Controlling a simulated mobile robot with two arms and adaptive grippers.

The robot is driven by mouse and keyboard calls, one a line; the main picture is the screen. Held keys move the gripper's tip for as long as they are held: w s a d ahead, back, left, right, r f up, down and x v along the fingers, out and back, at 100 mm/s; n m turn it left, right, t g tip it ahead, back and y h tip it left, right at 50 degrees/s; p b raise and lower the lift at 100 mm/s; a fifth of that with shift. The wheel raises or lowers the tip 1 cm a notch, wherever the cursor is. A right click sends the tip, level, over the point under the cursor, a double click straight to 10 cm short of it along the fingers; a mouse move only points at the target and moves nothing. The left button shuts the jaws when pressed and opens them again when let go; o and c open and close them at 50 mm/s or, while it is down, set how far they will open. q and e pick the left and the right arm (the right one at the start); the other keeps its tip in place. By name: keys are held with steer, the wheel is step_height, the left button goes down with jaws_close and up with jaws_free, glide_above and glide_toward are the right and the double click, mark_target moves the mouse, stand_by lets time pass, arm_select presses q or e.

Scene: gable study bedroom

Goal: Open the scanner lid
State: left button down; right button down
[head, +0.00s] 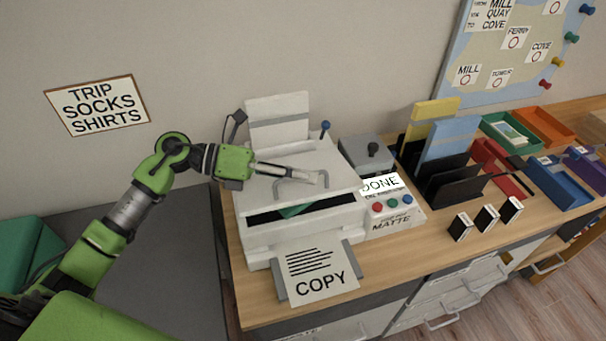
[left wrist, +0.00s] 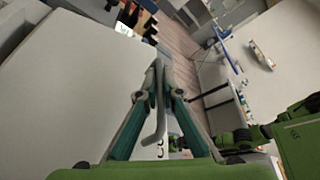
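The white scanner (head: 255,238) stands on the wooden desk against the wall. Its pale lid (head: 255,190) lies over the top, low and close to flat, with a grey bar handle (head: 277,187) near the front. A dark gap with something green in it shows under the lid's front edge. My left gripper (head: 318,178) reaches in from the left over the lid, at the handle. In the left wrist view its fingers (left wrist: 158,72) close together around the grey handle bar (left wrist: 161,105).
A sheet marked COPY (head: 320,275) lies in the scanner's front tray. A button panel (head: 392,215) with a DONE sign and a grey device (head: 366,152) stand just right of the scanner. Folders in a black rack (head: 455,180) and coloured trays (head: 558,185) fill the desk further right.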

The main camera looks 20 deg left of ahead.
arm_select(q)
steer(key=shift+r, duration=0.1)
steer(key=shift+w+a+r+n, duration=0.3)
steer(key=shift+w+r+n, duration=0.1)
steer(key=shift+r, duration=0.3)
steer(key=w+a+r+n+h, duration=0.4)
steer(key=w+a+r+n, duration=0.2)
steer(key=w, duration=0.3)
steer(key=shift+w+a+r+n+g+b, duration=0.2)
steer(key=shift+r+n+g+b, duration=0.3)
steer(key=shift+n, duration=0.4)
steer(key=shift+r, duration=0.1)
steer(key=c, duration=2.2)
jaws_free()
